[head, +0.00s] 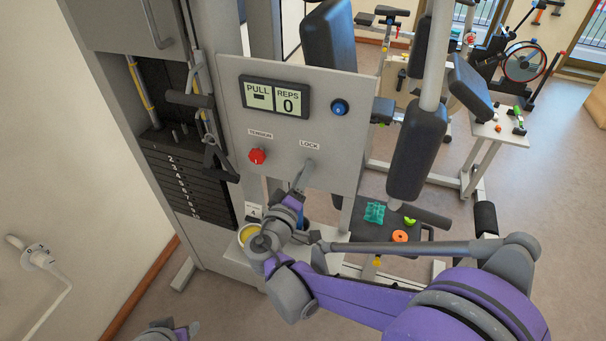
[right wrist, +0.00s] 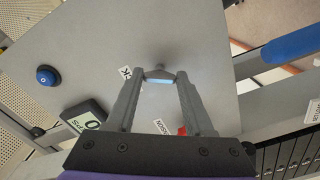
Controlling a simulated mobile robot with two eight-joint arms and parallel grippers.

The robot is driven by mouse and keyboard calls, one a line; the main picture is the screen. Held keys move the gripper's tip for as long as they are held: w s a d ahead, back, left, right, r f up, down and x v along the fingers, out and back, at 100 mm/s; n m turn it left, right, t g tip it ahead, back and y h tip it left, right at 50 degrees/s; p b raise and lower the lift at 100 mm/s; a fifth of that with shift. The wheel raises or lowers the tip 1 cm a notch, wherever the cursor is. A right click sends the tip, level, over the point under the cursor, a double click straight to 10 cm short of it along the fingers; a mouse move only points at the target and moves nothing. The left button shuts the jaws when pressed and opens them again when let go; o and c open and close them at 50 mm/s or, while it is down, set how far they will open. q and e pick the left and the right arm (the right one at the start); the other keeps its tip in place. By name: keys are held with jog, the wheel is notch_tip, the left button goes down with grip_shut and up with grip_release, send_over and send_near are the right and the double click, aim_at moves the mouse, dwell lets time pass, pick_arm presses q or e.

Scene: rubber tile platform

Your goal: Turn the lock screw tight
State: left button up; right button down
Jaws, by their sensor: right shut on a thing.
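The lock screw (head: 310,163) sits on the grey console panel (head: 240,135) under the label LOCK. My right gripper (head: 302,181) reaches up to it from below. In the right wrist view, both fingers of this gripper (right wrist: 160,78) are closed on the head of the lock screw (right wrist: 160,68), and its stem runs into the panel. The fingers cover part of the head. A grey and purple part of my left arm (head: 166,331) shows at the bottom edge of the head view; its fingers cannot be made out clearly.
A red TENSION knob (head: 257,156) is left of the screw. A numbered weight stack (head: 185,180) stands left. A black padded seat (head: 372,232) with small objects is to the right.

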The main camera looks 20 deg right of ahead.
dwell(0.3)
jog(key=shift+c, duration=1.4)
grip_release()
jog(key=b+v, duration=0.1)
jog(key=v, duration=1)
jog(key=shift+w, duration=0.1)
